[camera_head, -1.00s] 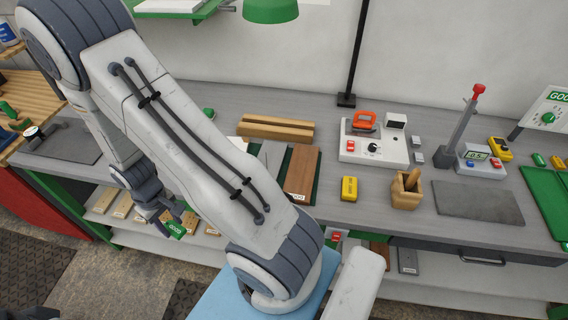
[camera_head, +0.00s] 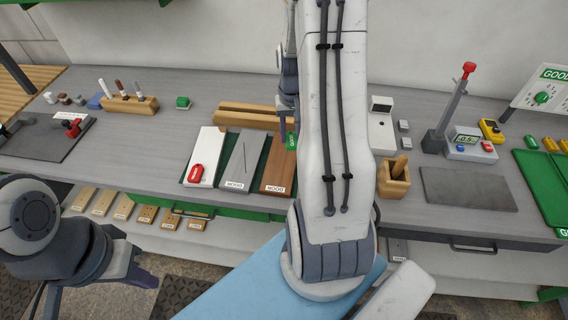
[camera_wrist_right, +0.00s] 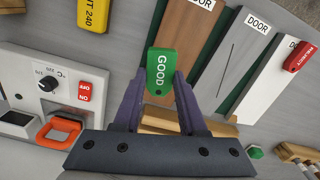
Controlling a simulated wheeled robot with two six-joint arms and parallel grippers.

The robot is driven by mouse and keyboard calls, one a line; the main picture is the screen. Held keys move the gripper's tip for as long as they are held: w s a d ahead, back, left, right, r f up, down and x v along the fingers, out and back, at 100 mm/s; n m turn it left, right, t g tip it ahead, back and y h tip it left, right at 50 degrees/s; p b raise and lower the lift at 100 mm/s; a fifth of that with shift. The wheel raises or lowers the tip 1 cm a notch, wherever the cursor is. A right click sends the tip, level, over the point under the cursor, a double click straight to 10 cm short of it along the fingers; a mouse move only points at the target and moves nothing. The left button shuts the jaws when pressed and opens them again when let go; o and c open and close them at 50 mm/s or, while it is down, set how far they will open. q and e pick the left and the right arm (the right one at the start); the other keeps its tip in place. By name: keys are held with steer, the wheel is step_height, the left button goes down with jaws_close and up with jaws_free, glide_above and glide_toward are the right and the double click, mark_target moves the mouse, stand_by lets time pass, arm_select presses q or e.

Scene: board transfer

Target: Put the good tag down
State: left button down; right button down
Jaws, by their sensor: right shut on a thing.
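My right gripper (camera_head: 288,128) is shut on the green GOOD tag (camera_wrist_right: 161,72), which sticks out from between the fingers (camera_wrist_right: 160,105) in the right wrist view. In the head view the tag (camera_head: 291,141) shows beside my forearm, by the far end of the brown board (camera_head: 278,164). I cannot tell whether it touches the board. A grey board (camera_head: 243,160) with a dark line and a white board (camera_head: 207,148) lie to the left. A red tag (camera_head: 196,173) lies on the white board. My left gripper (camera_head: 145,280) is low at the left; its jaws are unclear.
A grooved wooden block (camera_head: 250,115) lies behind the boards. A control box (camera_wrist_right: 62,85) with an orange-handled tool (camera_wrist_right: 58,132) and a yellow block (camera_wrist_right: 93,14) are nearby. A wooden cup (camera_head: 394,182) stands right of my arm. The grey mat (camera_head: 470,190) is clear.

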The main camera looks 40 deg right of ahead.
steer(key=s+d+r+m, duration=0.2)
steer(key=s+d+m, duration=0.1)
steer(key=s+d, duration=0.25)
steer(key=p, duration=0.3)
glide_above(280, 166)
step_height(280, 166, down, 7)
steer(key=shift+s+r, duration=0.1)
steer(key=shift+r, duration=0.1)
step_height(280, 166, down, 3)
steer(key=shift+f+p, duration=0.1)
steer(key=shift+p, duration=0.3)
steer(key=shift+f, duration=0.4)
steer(key=shift+f, duration=0.1)
steer(key=shift+c, duration=2.3)
jaws_free()
